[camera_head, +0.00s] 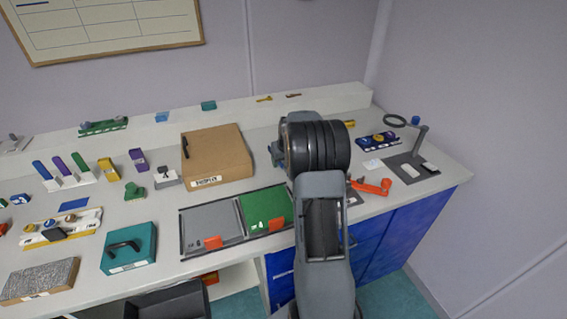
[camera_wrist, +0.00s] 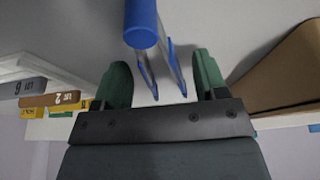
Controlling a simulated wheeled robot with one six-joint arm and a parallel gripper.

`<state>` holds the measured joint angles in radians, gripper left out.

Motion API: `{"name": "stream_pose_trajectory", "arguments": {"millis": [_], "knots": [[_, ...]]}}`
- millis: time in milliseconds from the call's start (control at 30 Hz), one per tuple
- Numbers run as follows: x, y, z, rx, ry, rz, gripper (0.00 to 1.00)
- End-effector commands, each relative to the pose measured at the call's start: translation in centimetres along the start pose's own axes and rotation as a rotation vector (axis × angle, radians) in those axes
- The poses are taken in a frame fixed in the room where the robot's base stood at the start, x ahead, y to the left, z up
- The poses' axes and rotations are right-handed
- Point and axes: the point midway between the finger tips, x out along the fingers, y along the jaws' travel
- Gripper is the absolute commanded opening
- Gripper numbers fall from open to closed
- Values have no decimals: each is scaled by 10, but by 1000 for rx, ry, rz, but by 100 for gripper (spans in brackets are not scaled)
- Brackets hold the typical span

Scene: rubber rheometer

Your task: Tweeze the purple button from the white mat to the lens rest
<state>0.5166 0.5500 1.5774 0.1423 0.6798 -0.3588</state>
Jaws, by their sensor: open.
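My gripper (camera_wrist: 163,82) is open in the wrist view, with a green finger on each side. A blue tweezers-like tool (camera_wrist: 143,32), with a round end and two thin prongs, shows between the fingers, with gaps visible on both sides. In the head view my arm hides the gripper. A magnifier on a stand (camera_head: 395,120) stands at the right end of the bench, with a dark base (camera_head: 399,176). It may be the lens rest, but I cannot tell. A small white piece (camera_head: 373,163) lies left of it. I cannot make out the purple button or be sure of the white mat.
A cardboard box (camera_head: 217,160) stands mid-bench, left of my arm. A grey and green tray (camera_head: 182,232) lies in front of it. An orange tool (camera_head: 374,187) lies right of my arm. A teal box (camera_head: 130,250) and several small holders crowd the left. A shelf (camera_head: 240,112) runs behind.

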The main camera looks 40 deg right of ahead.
Motion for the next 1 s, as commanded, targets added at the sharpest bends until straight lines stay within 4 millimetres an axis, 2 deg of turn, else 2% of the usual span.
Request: {"name": "stream_pose_trajectory", "arguments": {"millis": [333, 733, 1000], "knots": [[1, 0, 0, 0, 0, 0, 66], [1, 0, 0, 0, 0, 0, 29], [0, 0, 0, 0, 0, 0, 29]]}}
